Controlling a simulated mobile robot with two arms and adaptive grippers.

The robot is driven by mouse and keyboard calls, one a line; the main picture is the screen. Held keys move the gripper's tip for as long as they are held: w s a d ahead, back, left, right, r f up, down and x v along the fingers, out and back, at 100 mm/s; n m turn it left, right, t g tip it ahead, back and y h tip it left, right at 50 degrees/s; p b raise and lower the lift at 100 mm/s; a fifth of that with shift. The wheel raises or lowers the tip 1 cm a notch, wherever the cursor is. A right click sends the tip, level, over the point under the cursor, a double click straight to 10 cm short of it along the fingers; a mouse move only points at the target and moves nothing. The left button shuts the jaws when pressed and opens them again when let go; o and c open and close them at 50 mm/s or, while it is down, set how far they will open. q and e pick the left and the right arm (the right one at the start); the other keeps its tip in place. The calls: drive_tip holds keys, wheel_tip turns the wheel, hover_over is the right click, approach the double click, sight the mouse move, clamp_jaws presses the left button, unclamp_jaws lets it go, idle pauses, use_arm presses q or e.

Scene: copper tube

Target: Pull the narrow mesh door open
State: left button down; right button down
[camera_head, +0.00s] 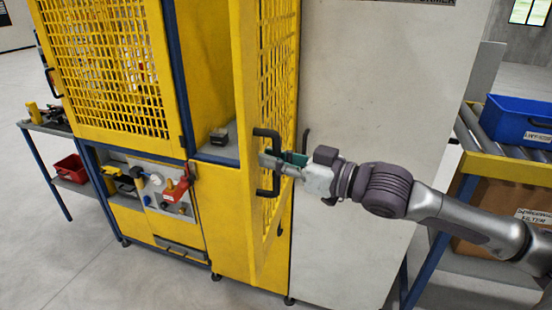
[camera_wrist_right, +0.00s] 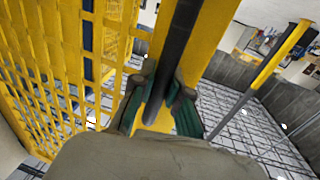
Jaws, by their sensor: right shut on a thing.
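The narrow mesh door (camera_head: 278,70) is yellow with a mesh panel and stands at an angle out from the yellow cabinet, seen steeply from the side. An opening shows to its left. A black bar handle (camera_head: 276,183) is fixed to the door's frame. My right gripper (camera_head: 270,160) is shut on this handle, coming from the right. In the right wrist view, the green-padded fingers of my right gripper (camera_wrist_right: 162,98) sit on both sides of the black handle (camera_wrist_right: 178,45), with the yellow door mesh (camera_wrist_right: 100,60) to the left. My left gripper is not in view.
A wide yellow mesh panel (camera_head: 105,65) is left of the opening, above a control panel (camera_head: 165,190). A tall white cabinet (camera_head: 370,80) stands directly behind my right arm. A roller conveyor with a blue bin (camera_head: 515,120) is at right. Floor at front left is clear.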

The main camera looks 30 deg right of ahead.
sight(255, 107)
drive_tip(key=c, duration=1.1)
unclamp_jaws()
drive_tip(key=shift+a+f, duration=0.1)
drive_tip(key=shift+c, duration=0.2)
drive_tip(key=shift+r, duration=5.05)
